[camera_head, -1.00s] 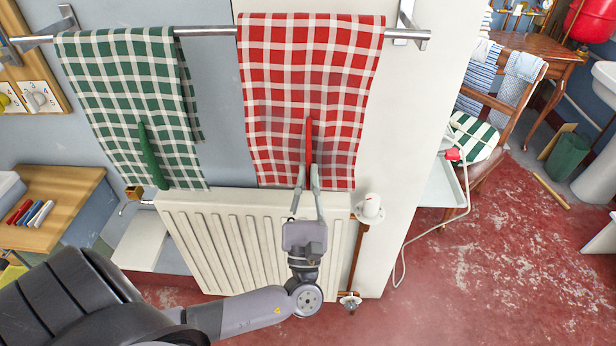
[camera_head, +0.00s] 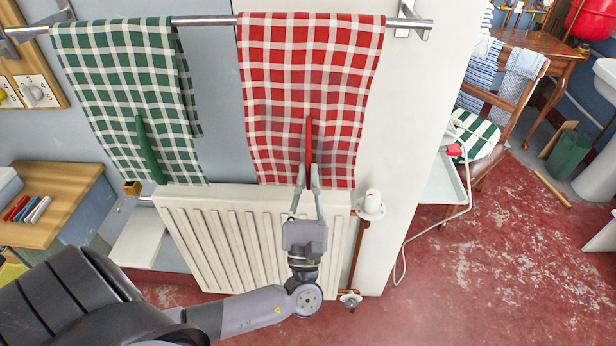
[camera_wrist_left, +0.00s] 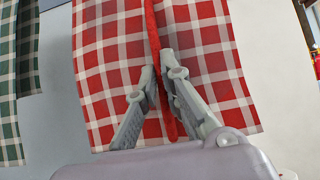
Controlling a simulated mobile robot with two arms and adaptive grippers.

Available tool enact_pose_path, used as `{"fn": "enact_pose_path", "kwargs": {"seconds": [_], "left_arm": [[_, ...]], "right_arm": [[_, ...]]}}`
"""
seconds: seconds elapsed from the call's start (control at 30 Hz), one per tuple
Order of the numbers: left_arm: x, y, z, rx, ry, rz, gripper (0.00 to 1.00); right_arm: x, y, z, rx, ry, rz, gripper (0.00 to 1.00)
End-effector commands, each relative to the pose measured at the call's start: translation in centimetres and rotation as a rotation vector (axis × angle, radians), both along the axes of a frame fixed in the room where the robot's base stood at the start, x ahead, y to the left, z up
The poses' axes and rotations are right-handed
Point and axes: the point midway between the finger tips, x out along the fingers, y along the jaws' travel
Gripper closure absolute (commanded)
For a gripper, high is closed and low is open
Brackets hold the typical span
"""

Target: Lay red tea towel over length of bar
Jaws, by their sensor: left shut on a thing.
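The red checked tea towel (camera_head: 311,70) hangs over the right part of the metal bar (camera_head: 206,20), its front spread flat and reaching down to the top of the radiator. My left gripper (camera_head: 308,172) is in front of its lower half, pointing up. It is shut on a raised red strip (camera_head: 308,135) on the towel's front. In the left wrist view the fingers close on this red strip (camera_wrist_left: 153,45), with the checked cloth (camera_wrist_left: 108,70) behind. The towel's back side is hidden. My right gripper is not in view.
A green checked towel (camera_head: 125,90) with a green strip hangs on the bar's left part. A white radiator (camera_head: 225,245) stands below, with a valve (camera_head: 371,205) at its right. A wooden surface (camera_head: 60,190) with pens is at left. Red floor (camera_head: 490,270) is open at right.

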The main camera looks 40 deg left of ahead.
Motion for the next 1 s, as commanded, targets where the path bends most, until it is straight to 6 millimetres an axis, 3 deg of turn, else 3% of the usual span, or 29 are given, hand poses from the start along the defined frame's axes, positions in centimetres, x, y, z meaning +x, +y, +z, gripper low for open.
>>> {"fn": "enact_pose_path", "kwargs": {"seconds": [0.07, 0.1, 0.43, 0.77, 1.0], "left_arm": [[0.0, 0.0, -0.2, 0.0, 0.0, 0.0, 1.0], [0.0, 0.0, -0.2, 0.0, 0.0, 0.0, 0.92], [0.0, 0.0, -0.2, 0.0, 0.0, 0.0, 0.7], [-0.1, -0.1, -0.3, -0.001, 0.001, 0.0, 0.69], [-2.2, -1.3, -2.5, -0.001, 0.006, 0.001, 0.69]], "right_arm": [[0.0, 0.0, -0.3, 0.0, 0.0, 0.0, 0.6], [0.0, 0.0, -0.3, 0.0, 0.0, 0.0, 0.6], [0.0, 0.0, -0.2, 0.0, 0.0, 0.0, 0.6], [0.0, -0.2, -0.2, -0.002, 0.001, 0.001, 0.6], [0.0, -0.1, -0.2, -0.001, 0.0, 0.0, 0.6]]}}
